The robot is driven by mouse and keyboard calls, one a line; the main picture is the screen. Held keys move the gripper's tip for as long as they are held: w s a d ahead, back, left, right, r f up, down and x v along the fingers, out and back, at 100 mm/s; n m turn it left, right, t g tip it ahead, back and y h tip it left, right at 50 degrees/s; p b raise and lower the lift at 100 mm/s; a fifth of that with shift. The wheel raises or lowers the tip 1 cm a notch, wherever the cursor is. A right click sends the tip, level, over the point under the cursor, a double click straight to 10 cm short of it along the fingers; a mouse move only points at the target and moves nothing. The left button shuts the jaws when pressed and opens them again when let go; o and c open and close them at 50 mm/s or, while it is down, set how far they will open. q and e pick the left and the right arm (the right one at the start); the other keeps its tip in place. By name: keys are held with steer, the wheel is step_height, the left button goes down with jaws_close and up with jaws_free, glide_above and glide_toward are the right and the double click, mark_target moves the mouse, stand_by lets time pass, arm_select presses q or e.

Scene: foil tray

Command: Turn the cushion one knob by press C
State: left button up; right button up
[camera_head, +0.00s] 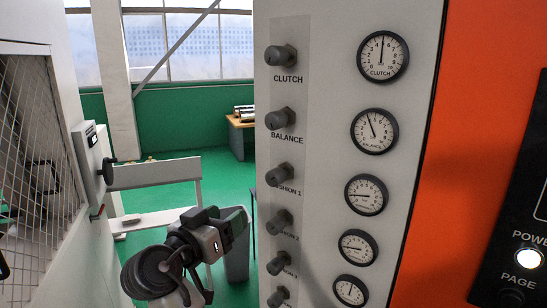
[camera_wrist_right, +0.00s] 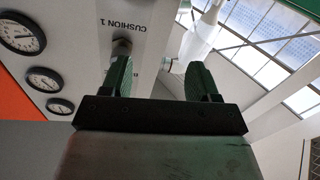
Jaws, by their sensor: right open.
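The cushion one knob (camera_head: 279,175) is a dark round knob on the white panel, above a partly covered label ending in "SHION 1". In the wrist view the knob (camera_wrist_right: 122,47) lies by the CUSHION 1 label, beyond the left-hand finger, which partly hides it. My right gripper (camera_head: 226,219) is left of the knob column in the head view, lower than the cushion one knob. In the wrist view the right gripper (camera_wrist_right: 160,80) has its green fingers wide apart with nothing between them. The left gripper is not in view.
The clutch knob (camera_head: 282,56) and balance knob (camera_head: 281,119) are above; the cushion two knob (camera_head: 279,222) and others are below. Several gauges, including the clutch gauge (camera_head: 383,56), line the panel's right side. A mesh guard (camera_head: 25,130) stands at left. Green floor lies behind.

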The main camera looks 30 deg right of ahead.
mark_target(272, 180)
steer(key=s+d+r+m+g+p, duration=0.1)
steer(key=s+r+m+g, duration=0.1)
steer(key=s+r+m, duration=0.3)
steer(key=shift+n+h, duration=0.4)
steer(key=shift+n, duration=0.3)
steer(key=p+x, duration=0.1)
steer(key=x, duration=0.2)
steer(key=p+x, duration=0.2)
steer(key=x, duration=0.1)
steer(key=r+p+x, duration=0.1)
steer(key=p+x, duration=0.1)
steer(key=x, duration=0.2)
steer(key=shift+w+a, duration=0.15)
steer(key=shift+w, duration=0.2)
steer(key=shift+w+d+f, duration=0.2)
steer(key=shift+w+d, duration=0.05)
steer(key=shift+d, duration=0.05)
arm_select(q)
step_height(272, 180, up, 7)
